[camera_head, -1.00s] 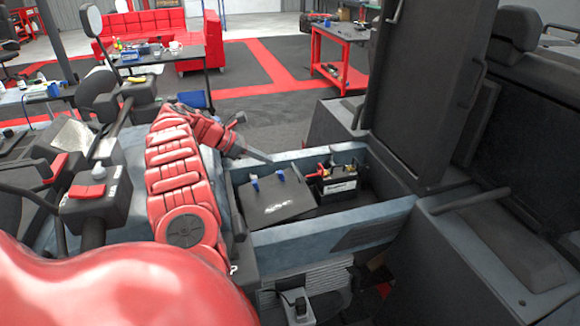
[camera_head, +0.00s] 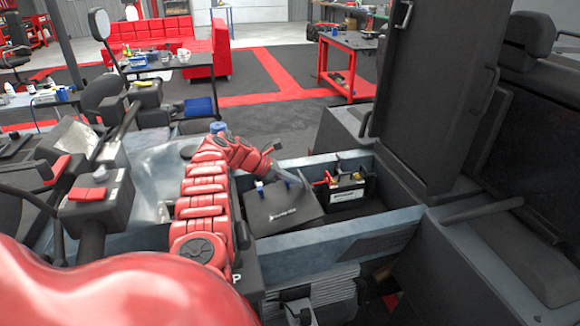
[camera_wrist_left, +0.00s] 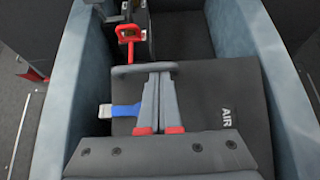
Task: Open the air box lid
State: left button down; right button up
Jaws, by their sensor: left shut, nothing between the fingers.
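The air box (camera_head: 290,211) is a dark box with white lettering and blue clips (camera_head: 259,185) on its top. It sits in the open blue-grey compartment, and its lid looks closed. In the left wrist view the lid (camera_wrist_left: 235,85) carries the word AIR, with a blue clip (camera_wrist_left: 124,110) left of my fingers. My left gripper (camera_head: 299,183) is shut and empty over the lid's far part. In its wrist view the fingertips (camera_wrist_left: 158,76) reach a dark grey bar (camera_wrist_left: 130,70) at the lid's edge; I cannot tell whether they touch. My right gripper is not in view.
A battery (camera_head: 345,192) with red and black terminals stands beside the air box. The compartment wall (camera_head: 330,242) surrounds both. A tall dark panel (camera_head: 430,90) stands upright at the right. A red workbench (camera_head: 348,55) is farther back.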

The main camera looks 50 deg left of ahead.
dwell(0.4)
pick_arm(q)
jog(key=shift+r, duration=0.35)
jog(key=shift+s+a+r+p, duration=0.2)
jog(key=shift+s+r+p, duration=0.1)
jog(key=shift+r, duration=0.35)
jog(key=shift+s+a+r+p, duration=0.15)
jog(key=shift+s+r+p, duration=0.15)
jog(key=shift+r, duration=0.3)
jog(key=s+a+r+t, duration=0.1)
jog(key=s+a+r, duration=0.1)
jog(key=s+r, duration=0.2)
jog(key=shift+s+a+r+h, duration=0.15)
jog(key=shift+s+r+h, duration=0.15)
jog(key=shift+r, duration=0.1)
dwell(0.5)
